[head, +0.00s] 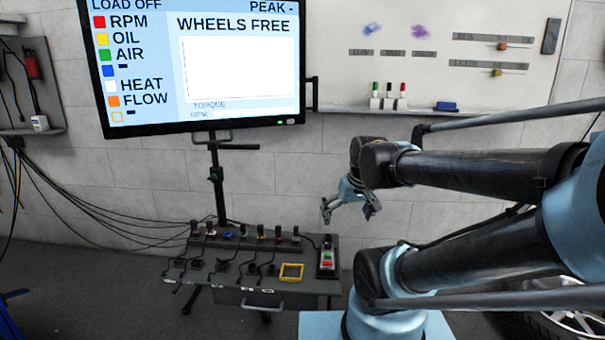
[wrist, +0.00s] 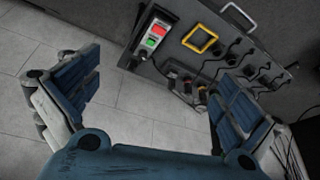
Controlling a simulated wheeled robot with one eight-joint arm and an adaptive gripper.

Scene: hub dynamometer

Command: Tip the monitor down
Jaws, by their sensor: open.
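The monitor (head: 195,62) hangs on a dark stand at the upper left of the head view. Its screen is lit and reads WHEELS FREE beside a coloured list. A dark bar handle (head: 240,147) sticks out to the right under it, and another bracket (head: 312,95) shows at its right edge. My gripper (head: 347,215) is to the right of the stand and below the monitor, apart from both. It is open and empty. In the wrist view its two blue-padded fingers (wrist: 155,100) are spread wide, with the floor and bench beyond. The monitor is out of the wrist view.
A bench (head: 250,285) with plugs, cables, a yellow frame (head: 291,271) and a box with green and red buttons (head: 327,258) stands below the monitor. A whiteboard (head: 430,50) with a marker ledge is on the wall behind. Cables hang at left.

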